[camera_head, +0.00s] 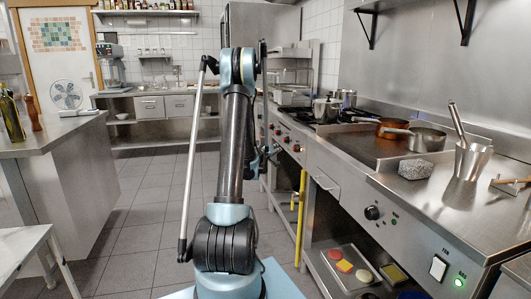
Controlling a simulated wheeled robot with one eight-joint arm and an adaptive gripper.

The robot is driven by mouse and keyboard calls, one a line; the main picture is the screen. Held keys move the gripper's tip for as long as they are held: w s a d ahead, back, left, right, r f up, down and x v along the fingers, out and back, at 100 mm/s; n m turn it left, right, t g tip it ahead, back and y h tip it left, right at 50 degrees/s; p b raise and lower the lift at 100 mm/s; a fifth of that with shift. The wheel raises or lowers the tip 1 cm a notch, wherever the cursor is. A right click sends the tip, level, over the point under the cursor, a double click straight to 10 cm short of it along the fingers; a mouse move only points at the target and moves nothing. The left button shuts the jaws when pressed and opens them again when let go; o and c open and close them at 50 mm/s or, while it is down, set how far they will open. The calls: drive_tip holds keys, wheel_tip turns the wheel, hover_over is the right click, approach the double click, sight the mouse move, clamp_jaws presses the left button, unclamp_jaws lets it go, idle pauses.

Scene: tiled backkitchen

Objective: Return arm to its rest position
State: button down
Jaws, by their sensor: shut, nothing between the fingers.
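My arm (233,150) stands upright in the middle of the camera_head view, its blue-grey and black links folded at the top. My gripper (273,155) shows only as a small dark part just right of the arm's long link, in front of the cooking range. Most of it is hidden behind the link. It is shut and empty, and appears clear of the counter.
A steel counter (447,210) on the right carries a pan (428,139), a grey block (415,170) and a steel cup (471,161). A tray (340,255) with food-like pieces sits on the shelf below. Another counter (50,135) stands left. Tiled floor (150,205) between is clear.

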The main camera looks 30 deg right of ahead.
drive_tip(key=s+a+r+m+g+y, duration=0.1)
drive_tip(key=s+a+r+y, duration=0.1)
drive_tip(key=s+a, duration=0.35)
drive_tip(key=s+a+r+g+y, duration=0.1)
drive_tip(key=s+a+r, duration=0.2)
drive_tip(key=a, duration=0.6)
drive_tip(key=s+a+r+m+g+y, duration=0.1)
drive_tip(key=s+a+r+y, duration=0.1)
drive_tip(key=s+a, duration=0.35)
drive_tip(key=s+a+f+n+g+y, duration=0.1)
drive_tip(key=s+a+f+y, duration=0.2)
drive_tip(key=s+a, duration=0.6)
drive_tip(key=s+a+f+n+g+y, duration=0.1)
drive_tip(key=s+a+f+y, duration=0.2)
drive_tip(key=s+a, duration=0.7)
drive_tip(key=s+a+f+n+g+y, duration=0.2)
drive_tip(key=s+a+f+y, duration=0.1)
drive_tip(key=s+a, duration=0.6)
drive_tip(key=shift+s+a+f+y, duration=0.15)
drive_tip(key=shift+a+f+y, duration=0.15)
drive_tip(key=shift+a+f, duration=0.7)
drive_tip(key=shift+a+r, duration=0.15)
drive_tip(key=shift+r, duration=0.05)
drive_tip(key=shift+w+f, duration=0.2)
drive_tip(key=shift+w, duration=0.25)
